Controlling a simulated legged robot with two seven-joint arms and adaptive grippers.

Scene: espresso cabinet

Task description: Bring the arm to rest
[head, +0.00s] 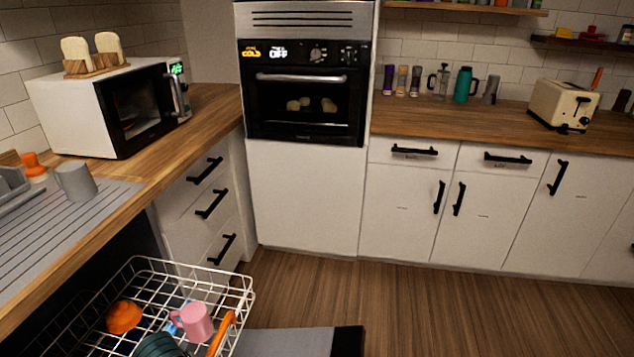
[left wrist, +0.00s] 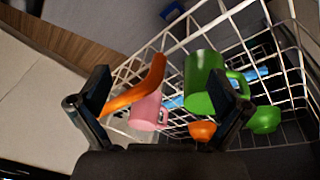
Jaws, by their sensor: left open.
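My left gripper (left wrist: 160,92) is open in the left wrist view, with its two black fingers spread wide. The dish rack shows beyond it. No object is seen gripped between the fingers. An orange curved item (left wrist: 138,88), a pink mug (left wrist: 146,112) and a green mug (left wrist: 203,85) appear between or beside the fingers in the picture; the gap to them is hard to judge. My arms and grippers do not show in the head view, and the right gripper is in neither view.
A white wire rack (head: 190,268) at lower left holds an orange bowl (head: 124,316), a pink mug (head: 195,322) and other dishes. A wooden counter (head: 215,105) bears a microwave (head: 75,110) and a grey mug (head: 75,181). An oven (head: 308,90) stands behind. The wooden floor (head: 430,305) is clear.

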